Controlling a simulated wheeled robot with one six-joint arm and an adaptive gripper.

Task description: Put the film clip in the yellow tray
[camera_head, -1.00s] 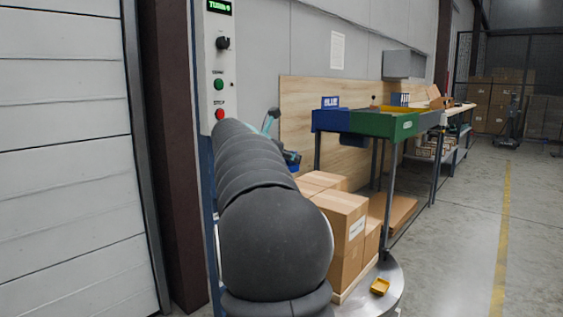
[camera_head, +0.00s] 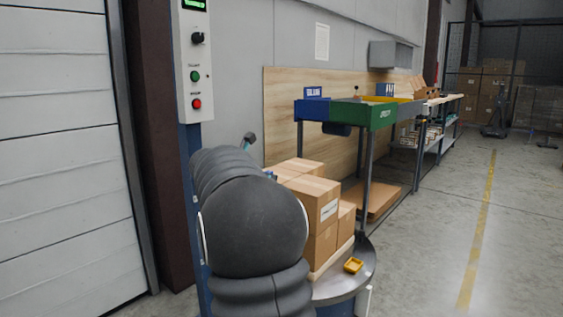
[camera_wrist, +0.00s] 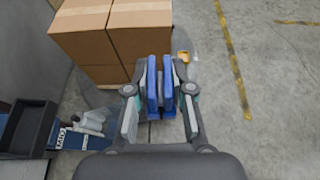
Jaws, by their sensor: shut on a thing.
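My gripper (camera_wrist: 160,95) is shut on a blue two-pronged piece, which appears to be the film clip (camera_wrist: 152,88), in the wrist view. It is held above the floor, just in front of the cartons. In the head view, my arm hides most of the gripper and the clip.
Brown cartons (camera_head: 318,205) stand on the round plate (camera_head: 345,286). A control post (camera_head: 195,70) is close by on the left. A dark bin (camera_wrist: 28,128) is at left in the wrist view. A bench with blue and green bins (camera_head: 371,116) stands behind. Floor to the right is clear.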

